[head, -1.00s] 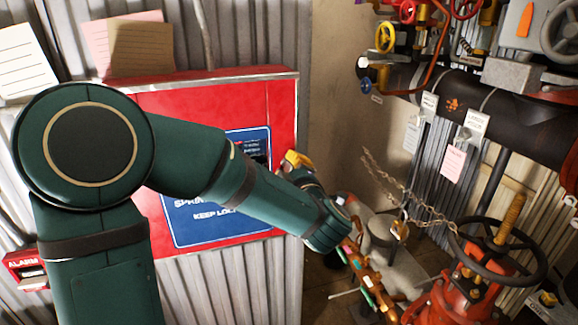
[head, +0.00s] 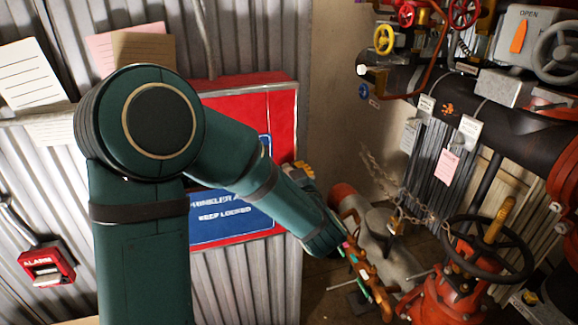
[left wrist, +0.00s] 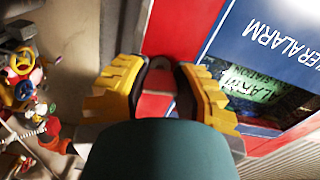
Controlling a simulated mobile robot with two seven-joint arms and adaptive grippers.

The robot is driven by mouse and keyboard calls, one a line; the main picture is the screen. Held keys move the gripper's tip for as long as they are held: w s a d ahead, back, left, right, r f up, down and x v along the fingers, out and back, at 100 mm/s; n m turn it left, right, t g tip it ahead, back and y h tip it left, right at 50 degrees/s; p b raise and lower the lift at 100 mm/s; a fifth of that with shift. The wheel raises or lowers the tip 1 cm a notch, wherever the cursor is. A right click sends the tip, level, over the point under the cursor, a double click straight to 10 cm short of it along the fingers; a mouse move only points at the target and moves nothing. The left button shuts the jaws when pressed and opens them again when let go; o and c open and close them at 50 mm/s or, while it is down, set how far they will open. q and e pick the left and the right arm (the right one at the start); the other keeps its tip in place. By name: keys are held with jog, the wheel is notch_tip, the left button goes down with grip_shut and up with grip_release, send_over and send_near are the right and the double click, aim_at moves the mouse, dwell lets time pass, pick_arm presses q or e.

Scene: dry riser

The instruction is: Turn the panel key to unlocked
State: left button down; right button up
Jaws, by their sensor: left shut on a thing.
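The red panel (head: 283,118) with a blue sprinkler alarm sign (head: 232,224) is on the corrugated wall, partly hidden behind my left arm. My left gripper (head: 303,170) is at the panel's right edge; only a little of its yellow fingers shows in the head view. In the left wrist view, the yellow fingers of my left gripper (left wrist: 160,80) are at the red panel face (left wrist: 185,28), shut on the panel key. The key is mostly hidden between the fingers, and its turned position cannot be told. My right gripper is not in view.
A red alarm box (head: 46,264) is on the wall at lower left. Pipes with a black handwheel (head: 487,248), a chain and padlock (head: 396,226), and hanging tags (head: 451,165) crowd the right. Bare beige wall (head: 330,100) separates panel and pipes.

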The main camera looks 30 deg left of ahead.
pick_arm(q)
jog(key=shift+m+p, duration=0.55)
jog(key=shift+m, duration=0.35)
jog(key=c, duration=0.7)
grip_release()
jog(key=shift+o, duration=0.2)
jog(key=v, duration=1.2)
